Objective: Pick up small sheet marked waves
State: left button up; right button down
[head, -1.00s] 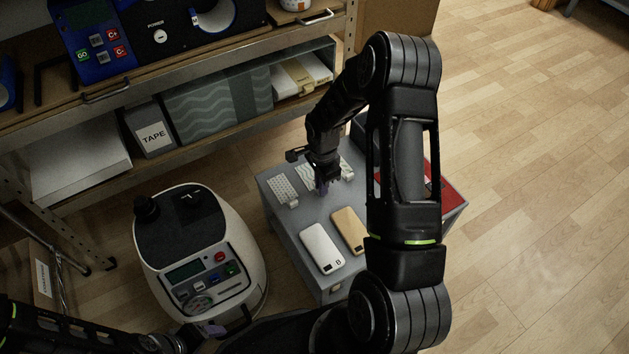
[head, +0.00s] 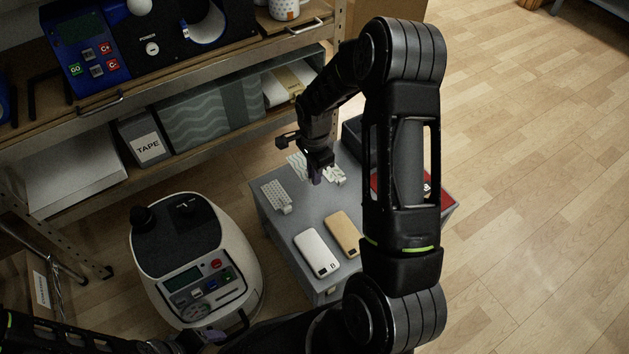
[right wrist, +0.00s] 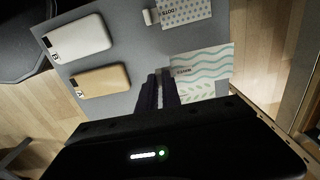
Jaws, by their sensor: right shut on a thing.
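The small sheet with wavy lines (head: 297,164) is in my right gripper (head: 316,176). In the right wrist view, the wave sheet (right wrist: 205,64) shows teal waves and an upside-down label, and its near edge is between the fingers of the right gripper (right wrist: 159,88). The gripper is shut on it and holds it a little above the grey table top. The sheet with dots (head: 277,196) lies to the left. A leaf-patterned sheet (right wrist: 190,95) is partly hidden under the wave sheet.
A white phone-like block (head: 317,252) and a tan one (head: 343,234) lie on the front of the grey table (head: 306,208). A dark box (head: 352,135) and a red item (head: 385,188) are at the right. A shelf (head: 215,145) stands behind; a white machine (head: 195,255) is left.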

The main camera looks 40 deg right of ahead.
notch_tip(320, 180, up, 2)
jog(key=shift+r, duration=0.2)
